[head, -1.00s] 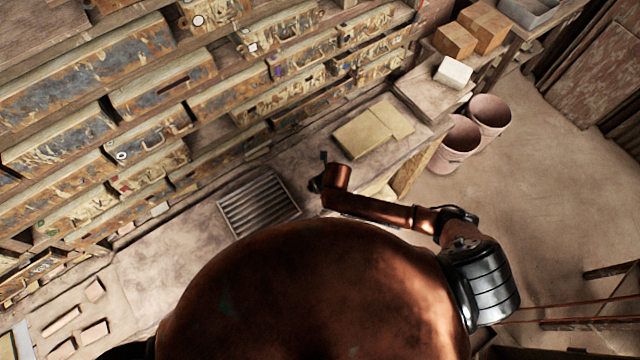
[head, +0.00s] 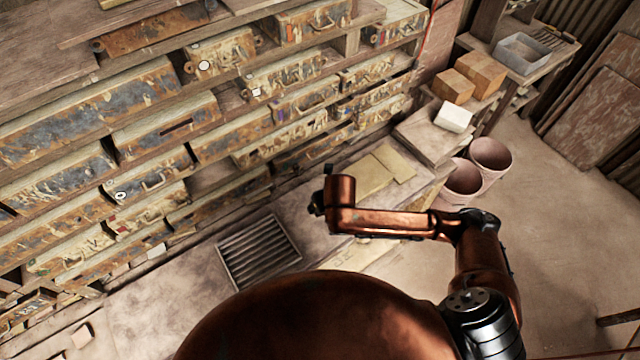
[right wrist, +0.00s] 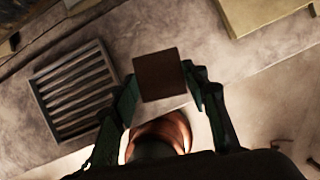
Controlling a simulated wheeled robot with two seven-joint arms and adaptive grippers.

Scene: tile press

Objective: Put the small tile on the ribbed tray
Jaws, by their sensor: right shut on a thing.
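The small tile (right wrist: 159,76) is a dark brown square in the right wrist view. My right gripper (right wrist: 163,90) is shut on it, one finger at each side, and holds it above the bench. The ribbed tray (right wrist: 43,100) is a grey frame with raised slats, to the left of the held tile in the right wrist view. In the head view the ribbed tray (head: 222,262) lies on the bench, below and left of my right gripper (head: 318,205). The tile cannot be made out in the head view. My left gripper is not in view.
Flat yellowish boards (head: 372,178) lie on the bench beyond my right arm. A pale block (head: 454,117) rests on a slab at the bench's far end. Pink buckets (head: 490,158) stand on the floor to the right. Rusty drawers (head: 150,125) line the back.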

